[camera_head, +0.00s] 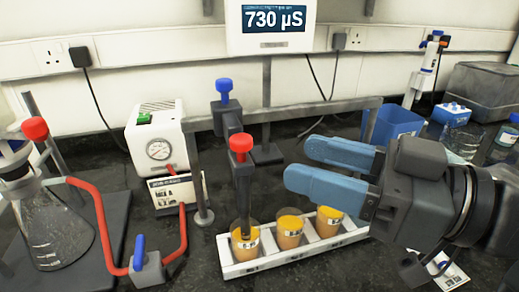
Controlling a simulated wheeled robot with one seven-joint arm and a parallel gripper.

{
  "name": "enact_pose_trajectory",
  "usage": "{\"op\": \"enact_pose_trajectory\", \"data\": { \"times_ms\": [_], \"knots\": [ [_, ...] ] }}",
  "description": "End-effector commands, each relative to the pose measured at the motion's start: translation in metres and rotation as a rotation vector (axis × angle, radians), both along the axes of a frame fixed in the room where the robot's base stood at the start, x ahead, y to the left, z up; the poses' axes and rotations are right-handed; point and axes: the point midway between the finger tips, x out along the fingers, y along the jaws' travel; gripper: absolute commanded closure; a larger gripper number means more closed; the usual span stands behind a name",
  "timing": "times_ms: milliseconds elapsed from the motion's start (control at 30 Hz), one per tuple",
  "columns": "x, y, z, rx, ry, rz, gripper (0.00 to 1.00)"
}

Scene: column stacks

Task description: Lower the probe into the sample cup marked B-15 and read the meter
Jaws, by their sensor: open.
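The meter (270,18) hangs on the wall at the top and reads 730 µS. The dark probe (243,190) with a red knob (241,144) hangs upright from a grey rail. Its lower end is in or just over the left sample cup (246,250); I cannot tell how deep. A middle cup (290,238) and a right cup (328,222) of orange sample stand in the same white rack (270,263). The cup labels are too small to read surely. My gripper (297,163) is open and empty, with blue fingers pointing left, right of the red knob.
A blue knob (223,86) tops the rail's slide. At left are a flask (52,225), red tubing (98,215) and a pump with a gauge (158,145). A blue box (392,124), a beaker (463,140) and a grey crate (482,90) stand at right.

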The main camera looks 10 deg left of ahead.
Motion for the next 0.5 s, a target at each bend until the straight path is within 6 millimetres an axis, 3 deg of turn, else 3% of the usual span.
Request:
{"op": "enact_pose_trajectory", "data": {
  "times_ms": [500],
  "knots": [
    [0.022, 0.064, 0.001, 0.001, 0.002, 0.0, 0.46]
  ]
}}
